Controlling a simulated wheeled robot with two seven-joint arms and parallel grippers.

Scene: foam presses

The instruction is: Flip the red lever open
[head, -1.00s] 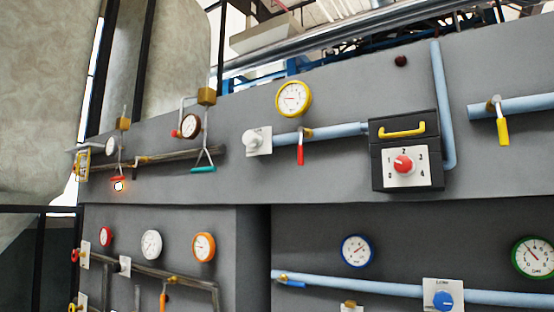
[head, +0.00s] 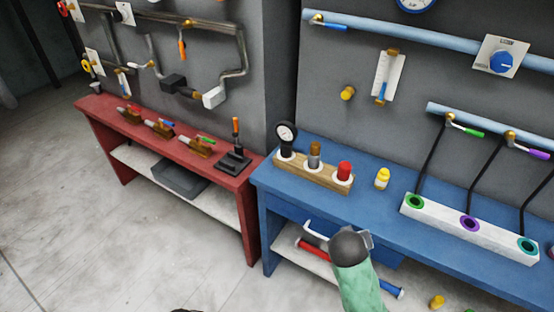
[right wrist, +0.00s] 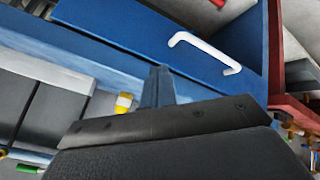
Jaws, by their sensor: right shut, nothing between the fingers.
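In the head view a small red-handled lever on a block (head: 128,113) lies at the far left of the red bench. I cannot tell at this size whether these levers are open. My right gripper is shut and empty in the right wrist view (right wrist: 158,75), pointing toward the front of the blue bench. My right arm (head: 358,285) also rises at the bottom of the head view, well away from the red-handled lever. My left gripper is out of view.
A white drawer handle (right wrist: 205,52) is close to my right gripper. Pipes and valves line the grey wall. Floor at left is clear.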

